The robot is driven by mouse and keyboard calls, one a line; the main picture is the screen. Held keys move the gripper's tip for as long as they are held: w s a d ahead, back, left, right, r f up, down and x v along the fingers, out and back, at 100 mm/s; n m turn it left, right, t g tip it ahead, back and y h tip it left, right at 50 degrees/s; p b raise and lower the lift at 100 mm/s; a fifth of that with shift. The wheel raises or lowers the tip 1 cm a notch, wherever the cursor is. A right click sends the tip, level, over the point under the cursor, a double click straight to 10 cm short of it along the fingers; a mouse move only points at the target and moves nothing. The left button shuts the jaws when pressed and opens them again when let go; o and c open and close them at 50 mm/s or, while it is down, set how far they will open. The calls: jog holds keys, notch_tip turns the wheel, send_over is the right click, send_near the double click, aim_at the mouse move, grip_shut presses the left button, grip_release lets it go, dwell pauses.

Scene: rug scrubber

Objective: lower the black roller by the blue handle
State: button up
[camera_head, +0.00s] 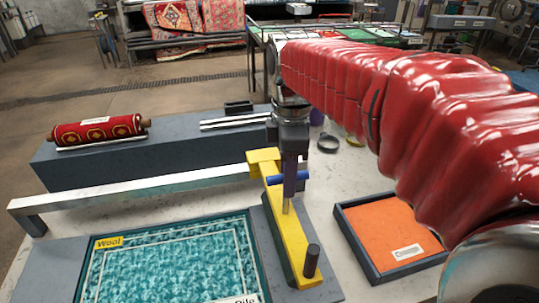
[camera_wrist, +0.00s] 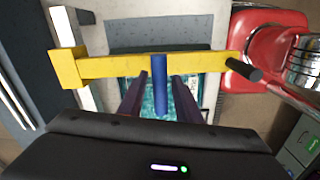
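A yellow bar (camera_head: 287,235) runs from a pivot block toward the front, with a dark upright cylinder, seemingly the black roller (camera_head: 311,259), at its near end. The blue handle (camera_head: 275,178) crosses the bar near its far part. In the wrist view the yellow bar (camera_wrist: 115,66) lies across the picture, the black roller (camera_wrist: 243,70) is at its right end, and the blue handle (camera_wrist: 160,88) points toward me. My gripper (camera_head: 289,200) points down at the handle. Its two purple fingers stand on either side of the handle, with gaps showing, so it is open around it.
A teal rug sample (camera_head: 175,260) labelled Wool lies left of the bar. A long metal rail (camera_head: 130,190) runs behind it. A rolled red rug (camera_head: 98,130) rests on a grey block (camera_head: 70,165).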

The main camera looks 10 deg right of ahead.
jog(key=shift+f, duration=0.7)
jog(key=shift+c, duration=0.4)
grip_shut()
